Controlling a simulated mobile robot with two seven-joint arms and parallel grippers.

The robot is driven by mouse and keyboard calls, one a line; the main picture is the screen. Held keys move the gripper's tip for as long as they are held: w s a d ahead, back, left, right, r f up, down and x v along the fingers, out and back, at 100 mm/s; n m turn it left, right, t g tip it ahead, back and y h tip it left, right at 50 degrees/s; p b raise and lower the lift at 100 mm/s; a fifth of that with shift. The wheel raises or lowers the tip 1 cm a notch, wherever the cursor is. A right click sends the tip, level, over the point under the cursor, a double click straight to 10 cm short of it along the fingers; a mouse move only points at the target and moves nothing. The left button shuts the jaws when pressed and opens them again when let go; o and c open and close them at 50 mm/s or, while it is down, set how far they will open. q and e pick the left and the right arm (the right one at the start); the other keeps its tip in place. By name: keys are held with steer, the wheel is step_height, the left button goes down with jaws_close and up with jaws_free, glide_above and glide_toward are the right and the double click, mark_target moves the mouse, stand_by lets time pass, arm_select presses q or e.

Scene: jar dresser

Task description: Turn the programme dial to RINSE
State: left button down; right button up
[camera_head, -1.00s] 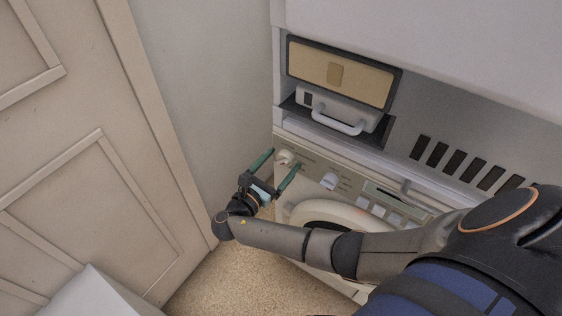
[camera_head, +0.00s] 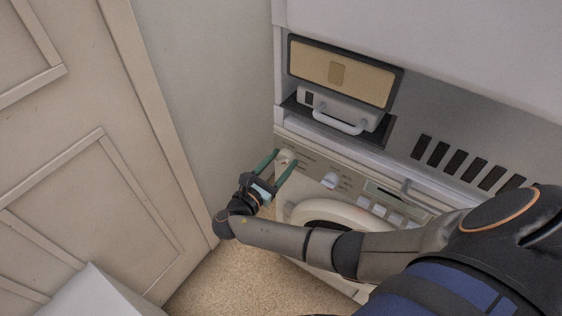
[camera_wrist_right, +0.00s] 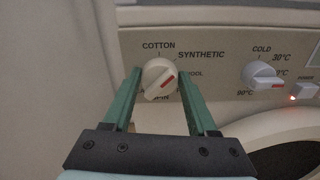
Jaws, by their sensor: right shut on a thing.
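A label below is partly hidden and seems to end in "PIN". I cannot read RINSE. My right gripper (camera_wrist_right: 159,73) is shut on the dial, one green finger on each side. It also shows in the head view (camera_head: 283,160). My left gripper is out of view.
A temperature dial (camera_wrist_right: 262,75) sits to the right on the panel, with a lit red power light (camera_wrist_right: 292,98) beyond. The round door (camera_head: 330,212) is below. A wall (camera_head: 205,90) stands close on the left.

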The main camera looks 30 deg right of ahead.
steer(key=shift+m, duration=0.3)
steer(key=m, duration=0.3)
steer(key=shift+f, duration=0.1)
steer(key=m+b, duration=0.1)
steer(key=m, duration=0.3)
steer(key=shift+s+d, duration=0.1)
steer(key=shift+f+m+b, duration=0.1)
steer(key=shift+m+b, duration=0.3)
steer(key=shift+m, duration=0.6)
steer(key=m+b, duration=0.1)
steer(key=m, duration=0.1)
steer(key=shift+f+m, duration=0.1)
steer(key=shift+m, duration=0.2)
steer(key=m+b, duration=0.2)
steer(key=shift+m, duration=0.3)
steer(key=shift+m+b, duration=0.75)
steer(key=shift+m, duration=0.35)
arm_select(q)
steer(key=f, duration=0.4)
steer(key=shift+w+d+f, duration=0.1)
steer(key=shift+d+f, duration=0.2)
arm_select(e)
steer(key=shift+m, duration=0.4)
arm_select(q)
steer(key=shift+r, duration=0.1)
